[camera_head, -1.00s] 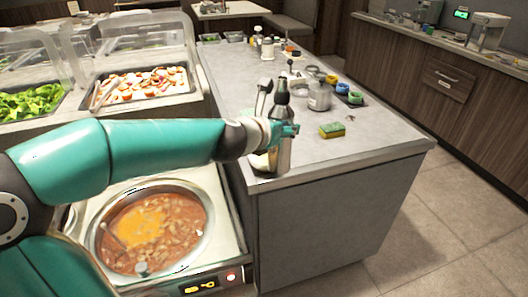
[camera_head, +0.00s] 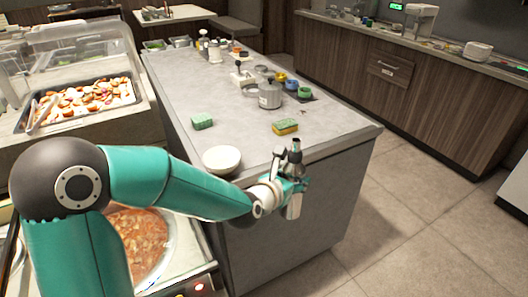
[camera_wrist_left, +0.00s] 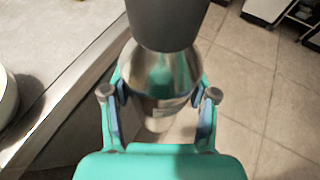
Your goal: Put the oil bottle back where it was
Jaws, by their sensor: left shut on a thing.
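The oil bottle (camera_head: 294,205) is a metallic bottle with a dark top, held upright or nearly so. My left gripper (camera_head: 291,187) is shut around it. In the head view the bottle appears in front of the counter's near edge, with the counter's side panel behind it. In the left wrist view the silver body of the bottle (camera_wrist_left: 160,78) sits between the two fingers of my left gripper (camera_wrist_left: 160,105), with floor tiles beyond it. The bottle's dark upper part fills the top of that view. My right gripper is not in view.
The grey counter (camera_head: 240,135) holds a white bowl (camera_head: 221,159), a green sponge (camera_head: 202,122), a yellow-green sponge (camera_head: 285,127) and a metal pot (camera_head: 270,96). A pan of stew (camera_head: 140,245) is left of the counter. The counter between bowl and yellow-green sponge looks clear.

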